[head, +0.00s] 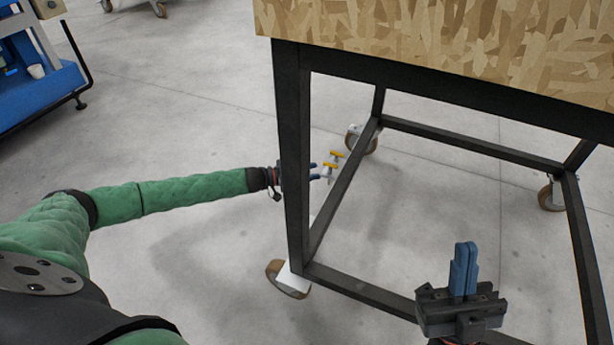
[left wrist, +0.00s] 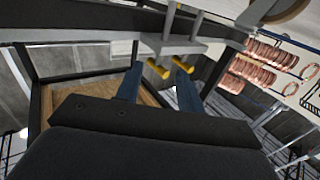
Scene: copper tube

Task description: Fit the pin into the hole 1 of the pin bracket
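A grey bracket (left wrist: 178,43) with two yellow rounded pieces (left wrist: 157,69) fills the area just ahead of my left gripper (left wrist: 158,74) in the left wrist view. I cannot tell which part is the loose pin, and no hole is clearly visible. The left gripper's blue fingers are spread apart, with yellow ends close to their tips; contact is unclear. In the head view the yellow pieces (head: 333,164) show small beside the lower table frame, and the left gripper (head: 316,172) reaches them behind a table leg. My right gripper (head: 464,268) has its blue fingers together and empty.
A table with a wood-chip top (head: 450,45) and black frame (head: 294,150) stands on wheels (head: 288,280). Its front leg crosses in front of my left gripper. A blue cart (head: 40,90) is at the far left. Copper coils (left wrist: 270,62) show in the wrist view.

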